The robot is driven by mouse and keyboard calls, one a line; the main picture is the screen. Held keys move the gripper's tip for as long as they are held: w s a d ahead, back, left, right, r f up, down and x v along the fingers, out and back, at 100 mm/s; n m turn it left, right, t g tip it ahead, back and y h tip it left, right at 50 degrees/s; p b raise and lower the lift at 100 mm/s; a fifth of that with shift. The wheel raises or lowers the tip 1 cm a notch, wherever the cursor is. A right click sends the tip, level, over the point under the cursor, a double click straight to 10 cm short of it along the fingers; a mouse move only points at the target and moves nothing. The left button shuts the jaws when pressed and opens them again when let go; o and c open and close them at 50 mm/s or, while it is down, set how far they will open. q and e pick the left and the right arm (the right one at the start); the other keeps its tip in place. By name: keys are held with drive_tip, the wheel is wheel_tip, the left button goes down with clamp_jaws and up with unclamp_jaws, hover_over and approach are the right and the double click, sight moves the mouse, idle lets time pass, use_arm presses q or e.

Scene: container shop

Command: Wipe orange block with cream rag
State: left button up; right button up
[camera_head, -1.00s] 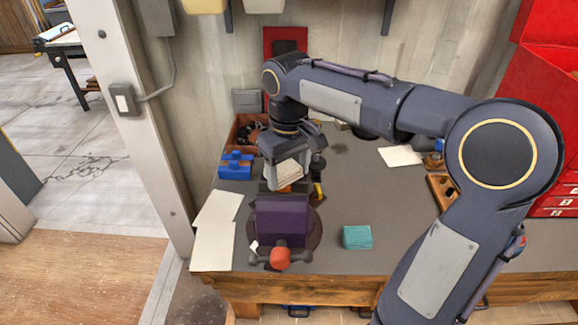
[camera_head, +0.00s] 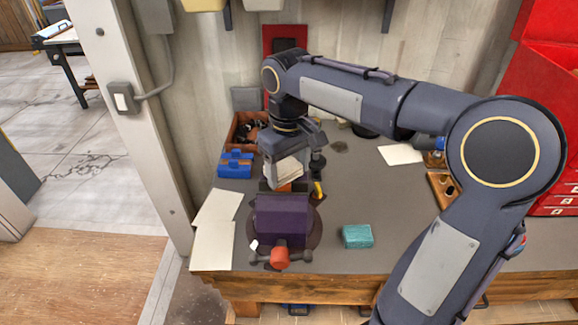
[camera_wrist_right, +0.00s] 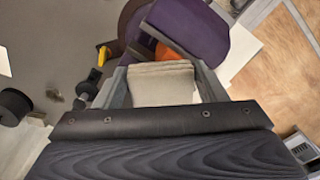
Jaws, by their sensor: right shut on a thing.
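My right gripper (camera_head: 288,176) points down over the back of the purple vise on the workbench. It is shut on the folded cream rag (camera_head: 288,170), which also shows between the fingers in the right wrist view (camera_wrist_right: 162,84). The orange block (camera_head: 284,187) is just below the rag, by the vise jaws, and mostly hidden. In the right wrist view a bit of the orange block (camera_wrist_right: 168,53) shows just beyond the rag. I cannot tell whether rag and block touch. My left gripper is out of view.
The purple vise (camera_head: 281,220) has a red-ended handle at the front. A teal block (camera_head: 357,236) lies to its right, paper sheets (camera_head: 212,245) to its left. A blue clamp-like item (camera_head: 236,164) and an open box (camera_head: 246,130) stand behind left. The bench's front right is clear.

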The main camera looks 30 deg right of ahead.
drive_tip(key=r+p, duration=0.1)
drive_tip(key=r, duration=0.1)
drive_tip(key=r+p, duration=0.1)
drive_tip(key=r, duration=0.1)
drive_tip(key=shift+s+a+r, duration=0.1)
drive_tip(key=shift+s, duration=0.1)
drive_tip(key=shift+w+r+p, duration=0.15)
drive_tip(key=shift+r+p, duration=0.7)
drive_tip(key=shift+r, duration=1)
